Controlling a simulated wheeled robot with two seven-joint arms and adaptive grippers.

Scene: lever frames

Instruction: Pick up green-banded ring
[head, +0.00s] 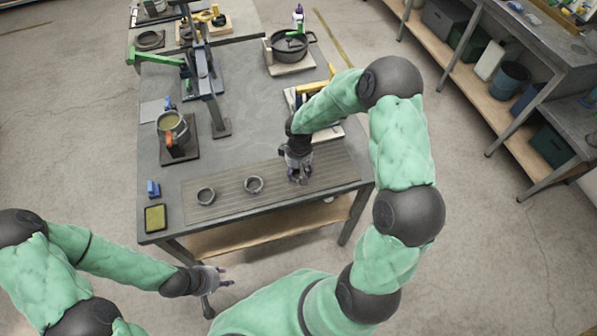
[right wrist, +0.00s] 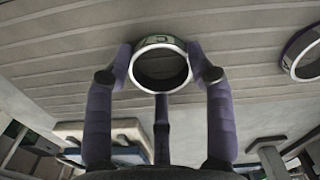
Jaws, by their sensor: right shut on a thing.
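The green-banded ring (right wrist: 160,41) shows in the right wrist view, with a dull green patch on its band and a pale rim. My right gripper (right wrist: 162,68) is shut on it, with fingers at its left and right sides. In the head view my right gripper (head: 298,177) is low over the right part of the slatted mat (head: 328,162); the ring is mostly hidden there by the fingers. I cannot tell whether it touches the mat. My left gripper (head: 215,286) is open and empty, in front of the table.
A yellow-green pad (head: 155,217) lies at the front left corner.

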